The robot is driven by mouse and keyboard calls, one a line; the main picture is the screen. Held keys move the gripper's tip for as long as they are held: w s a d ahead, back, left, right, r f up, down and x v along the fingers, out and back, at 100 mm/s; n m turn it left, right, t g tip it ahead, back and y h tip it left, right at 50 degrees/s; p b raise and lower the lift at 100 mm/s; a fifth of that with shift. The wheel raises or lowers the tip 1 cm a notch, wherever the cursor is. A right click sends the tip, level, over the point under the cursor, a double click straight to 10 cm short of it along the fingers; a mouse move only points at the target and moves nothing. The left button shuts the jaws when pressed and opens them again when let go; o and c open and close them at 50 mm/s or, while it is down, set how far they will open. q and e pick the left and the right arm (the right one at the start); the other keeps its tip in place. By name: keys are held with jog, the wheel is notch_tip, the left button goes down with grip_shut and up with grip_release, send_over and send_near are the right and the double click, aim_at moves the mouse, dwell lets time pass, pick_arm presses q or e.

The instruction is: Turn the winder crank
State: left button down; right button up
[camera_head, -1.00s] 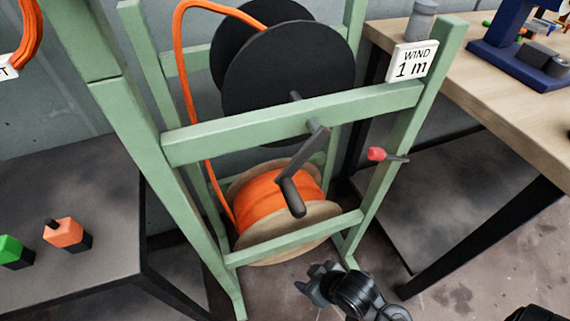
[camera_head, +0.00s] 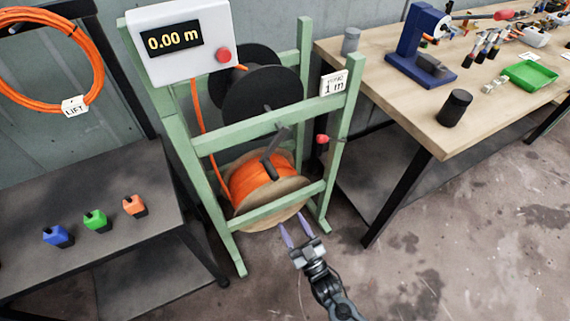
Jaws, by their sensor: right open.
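The winder is a green frame (camera_head: 240,136) with a black reel (camera_head: 262,95) at the top and a spool of orange cable (camera_head: 262,178) below. The dark crank (camera_head: 272,153) sits on the front of the upper crossbar, its arm slanting down to the left and its grip hanging in front of the spool. A display box (camera_head: 180,45) on the frame reads 0.00 m and has a red button. My right gripper (camera_head: 294,228) is open and empty, low in front of the frame, below and right of the crank and apart from it. My left gripper is out of view.
A red-knobbed lever (camera_head: 322,139) is on the right post, below a "1 m" sign (camera_head: 333,84). A dark table (camera_head: 100,190) with three coloured blocks stands left. A wooden workbench (camera_head: 400,105) with tools stands right. The floor in front is clear.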

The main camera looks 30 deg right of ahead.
jog(key=p, duration=0.3)
send_near(266, 160)
jog(key=s+f, duration=0.2)
jog(key=s, duration=0.1)
jog(key=shift+t, duration=0.3)
jog(key=b+x, duration=0.2)
jog(key=x, duration=0.7)
jog(key=shift+w+r, duration=0.15)
jog(key=shift+w, duration=0.15)
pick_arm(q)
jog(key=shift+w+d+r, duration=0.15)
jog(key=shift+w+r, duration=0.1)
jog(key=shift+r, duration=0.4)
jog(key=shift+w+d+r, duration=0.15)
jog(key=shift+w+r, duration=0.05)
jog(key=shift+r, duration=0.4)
pick_arm(e)
jog(key=shift+w+r, duration=0.25)
jog(key=shift+w, duration=0.25)
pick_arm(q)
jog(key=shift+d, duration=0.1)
pick_arm(e)
jog(key=shift+c, duration=0.2)
grip_shut()
